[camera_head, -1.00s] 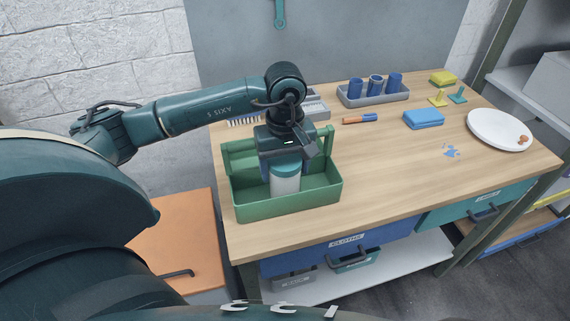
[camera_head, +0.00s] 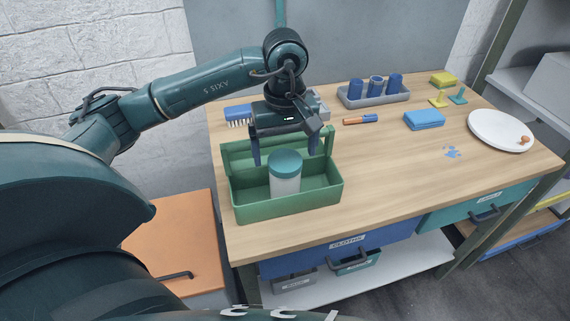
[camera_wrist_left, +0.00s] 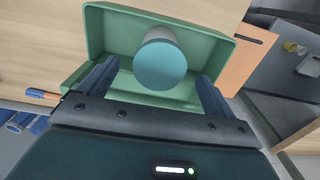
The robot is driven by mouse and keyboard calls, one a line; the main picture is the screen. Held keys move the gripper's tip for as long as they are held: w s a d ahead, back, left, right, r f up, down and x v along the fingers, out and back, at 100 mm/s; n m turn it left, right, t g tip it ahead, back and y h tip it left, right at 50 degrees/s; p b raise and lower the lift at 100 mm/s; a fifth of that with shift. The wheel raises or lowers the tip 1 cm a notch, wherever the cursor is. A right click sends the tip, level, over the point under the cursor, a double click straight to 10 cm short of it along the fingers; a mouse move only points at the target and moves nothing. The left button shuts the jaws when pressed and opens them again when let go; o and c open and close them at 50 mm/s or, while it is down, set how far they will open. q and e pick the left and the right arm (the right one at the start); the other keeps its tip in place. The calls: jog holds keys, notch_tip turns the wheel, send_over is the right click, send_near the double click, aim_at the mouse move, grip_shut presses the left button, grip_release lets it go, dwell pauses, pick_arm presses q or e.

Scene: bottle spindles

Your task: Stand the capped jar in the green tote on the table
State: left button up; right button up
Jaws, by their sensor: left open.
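The capped jar (camera_head: 285,178) has a teal lid and a pale body. It stands upright inside the green tote (camera_head: 290,209) on the table. In the left wrist view the jar's lid (camera_wrist_left: 160,65) faces the camera, within the walls of the tote (camera_wrist_left: 95,30). My left gripper (camera_head: 284,157) is open and empty above the tote, just behind and above the jar, with its fingers spread apart. The fingers also show in the left wrist view (camera_wrist_left: 155,80), clear of the jar on both sides. My right gripper is not in view.
A blue brush (camera_head: 238,113) lies behind the tote. A grey tray (camera_head: 375,98) holds blue cups. The table's front middle is clear.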

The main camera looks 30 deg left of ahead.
pick_arm(q)
notch_tip(320, 180, up, 7)
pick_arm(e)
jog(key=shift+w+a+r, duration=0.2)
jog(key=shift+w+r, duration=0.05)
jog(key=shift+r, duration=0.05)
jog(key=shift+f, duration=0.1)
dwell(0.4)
